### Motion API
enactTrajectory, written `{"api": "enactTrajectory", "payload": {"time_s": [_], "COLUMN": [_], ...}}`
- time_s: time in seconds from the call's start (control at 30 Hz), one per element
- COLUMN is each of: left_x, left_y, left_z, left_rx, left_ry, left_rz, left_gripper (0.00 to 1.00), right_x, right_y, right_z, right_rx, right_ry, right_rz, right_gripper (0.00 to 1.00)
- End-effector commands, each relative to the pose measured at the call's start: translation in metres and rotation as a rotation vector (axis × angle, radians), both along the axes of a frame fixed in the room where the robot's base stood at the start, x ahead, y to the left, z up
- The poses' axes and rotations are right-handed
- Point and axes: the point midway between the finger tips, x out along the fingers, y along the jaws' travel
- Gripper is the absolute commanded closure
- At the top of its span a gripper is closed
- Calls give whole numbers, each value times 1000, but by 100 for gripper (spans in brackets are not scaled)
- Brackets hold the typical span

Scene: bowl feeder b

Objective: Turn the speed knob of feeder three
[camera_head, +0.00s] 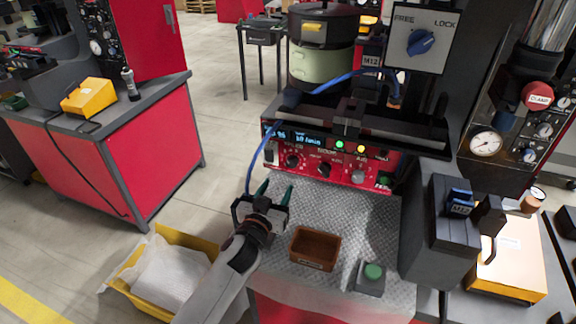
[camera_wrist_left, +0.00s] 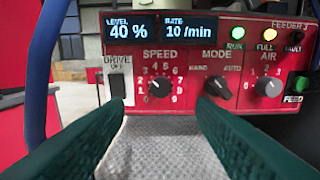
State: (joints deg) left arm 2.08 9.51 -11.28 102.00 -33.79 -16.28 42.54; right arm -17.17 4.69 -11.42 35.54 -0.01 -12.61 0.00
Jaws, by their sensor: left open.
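The red front panel of the feeder (camera_head: 330,158) faces me below its metal bowl; in the left wrist view the panel (camera_wrist_left: 200,60) is labelled FEEDER 3. Its black SPEED knob (camera_wrist_left: 160,87) sits in a numbered scale, left of the MODE knob (camera_wrist_left: 217,87). The SPEED knob also shows in the head view (camera_head: 292,161). Its pointer seems to point up and left. The displays (camera_wrist_left: 160,29) read level 40 % and rate 10/min. My left gripper (camera_head: 275,192) is open and empty in front of the panel, its green fingers (camera_wrist_left: 162,125) apart, below the knob and not touching it.
A brown tray (camera_head: 315,249) and a green button box (camera_head: 371,277) stand on the textured plate (camera_head: 345,215) below the panel. A blue cable hangs left of the panel. An AIR knob (camera_wrist_left: 268,87) and a DRIVE switch (camera_wrist_left: 117,84) flank the knobs. A yellow bin (camera_head: 190,240) stands at left.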

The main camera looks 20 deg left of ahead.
Motion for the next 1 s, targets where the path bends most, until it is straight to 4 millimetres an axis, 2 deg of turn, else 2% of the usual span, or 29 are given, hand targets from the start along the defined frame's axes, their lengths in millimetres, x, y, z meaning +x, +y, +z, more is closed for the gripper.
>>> {"api": "enactTrajectory", "payload": {"time_s": [0.3,0.5,0.9,0.93,1.0], "left_x": [65,90,98,98,97], "left_y": [-3,-3,-3,-3,-3], "left_z": [2,1,0,0,0], "left_rx": [0,0,-1,-1,-1], "left_ry": [0,0,2,2,2], "left_rz": [0,1,1,1,1], "left_gripper": [49,49,49,51,62], "right_x": [-1,-1,-1,-1,-1], "right_y": [0,0,1,2,2], "right_z": [7,6,6,6,6], "right_rx": [0,0,2,2,3], "right_ry": [1,1,1,1,2], "right_rz": [-1,-1,-1,-1,-1], "right_gripper": [100,100,100,100,100]}}
